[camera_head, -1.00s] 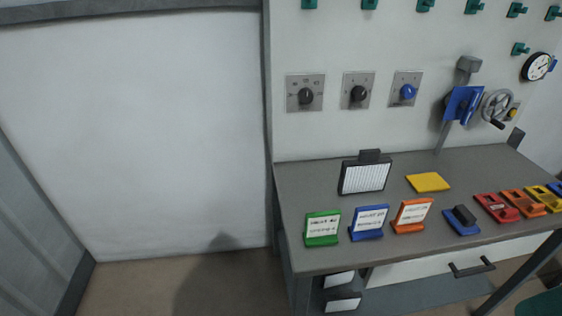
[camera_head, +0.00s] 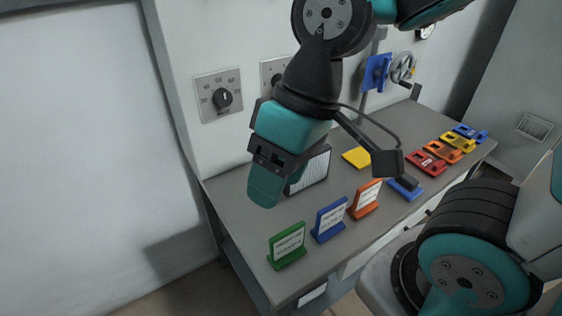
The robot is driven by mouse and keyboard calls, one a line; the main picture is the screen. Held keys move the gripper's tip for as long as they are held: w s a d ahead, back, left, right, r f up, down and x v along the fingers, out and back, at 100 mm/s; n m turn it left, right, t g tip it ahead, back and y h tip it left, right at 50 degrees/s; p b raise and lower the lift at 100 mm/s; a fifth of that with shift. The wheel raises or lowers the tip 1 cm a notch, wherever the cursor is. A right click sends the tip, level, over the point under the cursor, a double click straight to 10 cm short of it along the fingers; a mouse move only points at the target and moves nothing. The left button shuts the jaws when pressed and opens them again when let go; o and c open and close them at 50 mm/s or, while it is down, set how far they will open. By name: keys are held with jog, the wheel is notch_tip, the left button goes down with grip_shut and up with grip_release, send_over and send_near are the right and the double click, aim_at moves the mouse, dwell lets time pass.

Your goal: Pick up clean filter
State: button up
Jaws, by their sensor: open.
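The filter, a white pleated panel in a black frame (camera_head: 314,172), stands upright on the grey workbench. My gripper (camera_head: 268,186) hangs in front of it from above, on the left side, and hides part of its left and upper area. The gripper's teal fingers point down and are open, with nothing seen between them. I cannot tell whether the gripper touches the frame.
Green (camera_head: 287,246), blue (camera_head: 329,219) and orange (camera_head: 366,198) label stands line the front edge of the bench (camera_head: 236,197). A yellow pad (camera_head: 357,157) lies right of the filter. A blue block with a black handle (camera_head: 405,188) and coloured lockout pieces lie farther right. A dial panel (camera_head: 219,95) is on the wall.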

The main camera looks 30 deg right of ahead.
jog(key=w+d+f+m+h+p, duration=0.3)
jog(key=w+d+m+h+p, duration=0.1)
jog(key=w+d+m, duration=1.8)
jog(key=shift+m, duration=0.7)
jog(key=f, duration=0.4)
jog(key=f+p, duration=0.1)
jog(key=f, duration=0.7)
jog(key=shift+s+a+p, duration=0.15)
jog(key=shift+s+p, duration=0.2)
jog(key=shift+p, duration=0.05)
jog(key=shift+w+f+p, duration=0.15)
jog(key=shift+f+p, duration=0.75)
jog(key=shift+f, duration=2)
grip_shut()
